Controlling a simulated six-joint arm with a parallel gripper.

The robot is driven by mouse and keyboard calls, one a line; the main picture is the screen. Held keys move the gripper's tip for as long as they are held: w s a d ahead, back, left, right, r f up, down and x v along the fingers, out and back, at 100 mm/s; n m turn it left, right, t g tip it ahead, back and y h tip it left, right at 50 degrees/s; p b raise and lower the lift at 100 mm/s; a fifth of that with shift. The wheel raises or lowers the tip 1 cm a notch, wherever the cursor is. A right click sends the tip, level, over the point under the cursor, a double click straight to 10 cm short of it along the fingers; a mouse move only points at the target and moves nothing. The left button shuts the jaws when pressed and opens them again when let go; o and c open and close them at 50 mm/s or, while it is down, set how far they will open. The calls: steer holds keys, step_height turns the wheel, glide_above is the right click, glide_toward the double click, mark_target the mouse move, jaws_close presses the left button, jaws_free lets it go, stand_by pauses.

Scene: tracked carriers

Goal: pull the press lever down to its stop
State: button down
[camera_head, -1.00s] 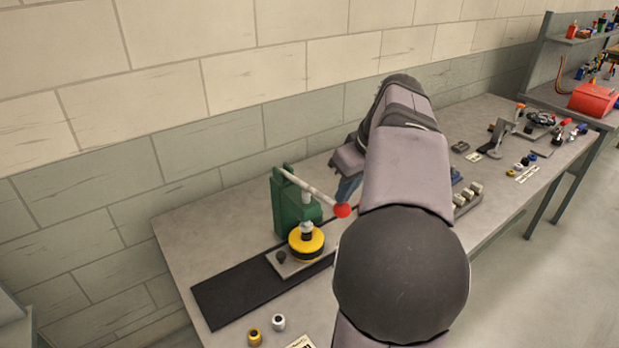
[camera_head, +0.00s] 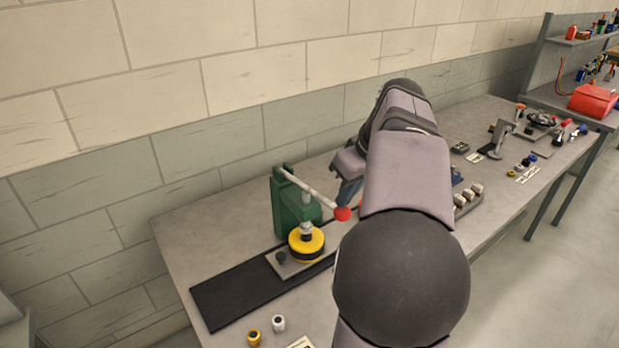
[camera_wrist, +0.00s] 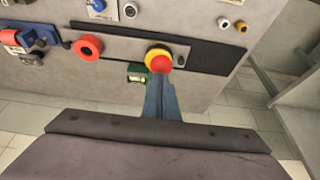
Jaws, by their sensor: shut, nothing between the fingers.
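The green press (camera_head: 286,208) stands at the back of the black track. Its pale lever (camera_head: 312,194) slopes down to the right and ends in a red ball knob (camera_head: 343,214). In the wrist view the red knob (camera_wrist: 161,64) shows just beyond the tips of my gripper (camera_wrist: 161,80). The blue fingers are shut together with nothing between them. In the head view my gripper (camera_head: 347,190) is at the knob, partly hidden by my arm; whether it touches cannot be told. A yellow round part (camera_head: 306,246) sits on a carrier plate under the press ram.
The black track (camera_head: 235,295) runs along the bench. A red ring part (camera_wrist: 88,47) sits farther along it in the wrist view. Two small bushings (camera_head: 266,329) lie at the bench front. Grey blocks (camera_head: 468,196) and tools stand to the right.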

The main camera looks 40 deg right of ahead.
steer(key=shift+s+a+f+b, duration=0.1)
steer(key=shift+s+f+b, duration=0.15)
steer(key=shift+f+b, duration=0.8)
steer(key=shift+s+f+b, duration=0.2)
steer(key=shift+f+b, duration=0.5)
steer(key=shift+f, duration=0.6)
stand_by(2.9)
steer(key=shift+r, duration=0.15)
steer(key=shift+w+r+p, duration=0.15)
steer(key=shift+r+p, duration=1.55)
steer(key=shift+r, duration=0.25)
step_height(320, 180, up, 9)
steer(key=p, duration=0.7)
steer(key=shift+f, duration=0.2)
